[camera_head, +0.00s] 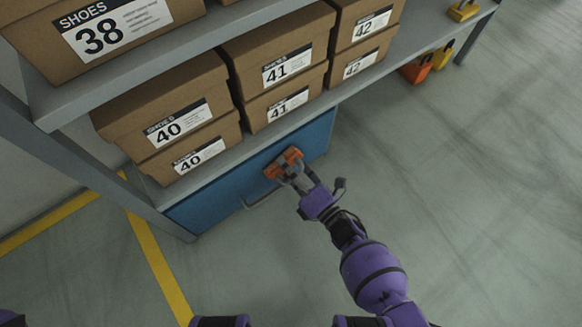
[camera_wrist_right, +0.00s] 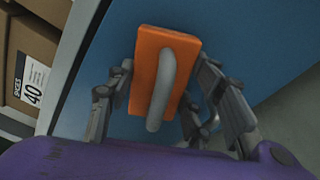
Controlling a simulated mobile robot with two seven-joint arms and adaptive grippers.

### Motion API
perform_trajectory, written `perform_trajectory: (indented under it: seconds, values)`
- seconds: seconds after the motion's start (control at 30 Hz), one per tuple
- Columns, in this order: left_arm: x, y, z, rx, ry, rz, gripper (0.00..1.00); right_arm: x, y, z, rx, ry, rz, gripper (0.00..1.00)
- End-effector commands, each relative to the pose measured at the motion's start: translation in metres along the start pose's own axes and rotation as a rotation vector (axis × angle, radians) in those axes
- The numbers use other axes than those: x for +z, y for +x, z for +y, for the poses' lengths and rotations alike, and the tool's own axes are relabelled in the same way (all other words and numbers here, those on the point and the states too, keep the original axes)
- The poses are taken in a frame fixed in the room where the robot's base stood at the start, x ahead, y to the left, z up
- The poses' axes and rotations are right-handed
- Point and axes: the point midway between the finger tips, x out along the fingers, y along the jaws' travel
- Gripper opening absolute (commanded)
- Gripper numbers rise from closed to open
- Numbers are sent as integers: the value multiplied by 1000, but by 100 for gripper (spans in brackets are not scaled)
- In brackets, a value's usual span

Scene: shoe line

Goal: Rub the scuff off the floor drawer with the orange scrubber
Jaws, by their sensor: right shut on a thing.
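The blue floor drawer (camera_head: 222,198) sits under the lowest shelf, with a grey bar handle (camera_head: 262,199) on its front. My right gripper (camera_head: 289,172) is shut on the scrubber. In the right wrist view the orange scrubber (camera_wrist_right: 176,54) shows its grey grip between my right fingers (camera_wrist_right: 160,92), against the blue drawer face (camera_wrist_right: 238,38). I cannot tell whether its pad touches the face. I see no scuff; the scrubber and gripper may cover it. My left gripper is not in view.
Shoe boxes marked 40 (camera_head: 168,120), 41 (camera_head: 275,65) and 42 (camera_head: 365,28) stand on the shelf (camera_head: 215,160) above the drawer. Orange and yellow items (camera_head: 417,70) are at the upper right. A yellow line (camera_head: 160,265) marks the floor. The floor at right is clear.

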Motion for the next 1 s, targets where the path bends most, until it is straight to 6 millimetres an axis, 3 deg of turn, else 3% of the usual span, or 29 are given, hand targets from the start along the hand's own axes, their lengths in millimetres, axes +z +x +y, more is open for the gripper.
perform_trajectory:
  seconds: [0.37, 0.8, 1.0]
  values:
    - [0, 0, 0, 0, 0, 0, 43, 3, 4, -1, 0, -1, 0, 17]
    - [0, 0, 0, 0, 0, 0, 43, 35, 0, -16, 0, -2, 0, 17]
    - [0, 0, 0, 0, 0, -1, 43, 36, 4, -17, 1, 0, 0, 17]
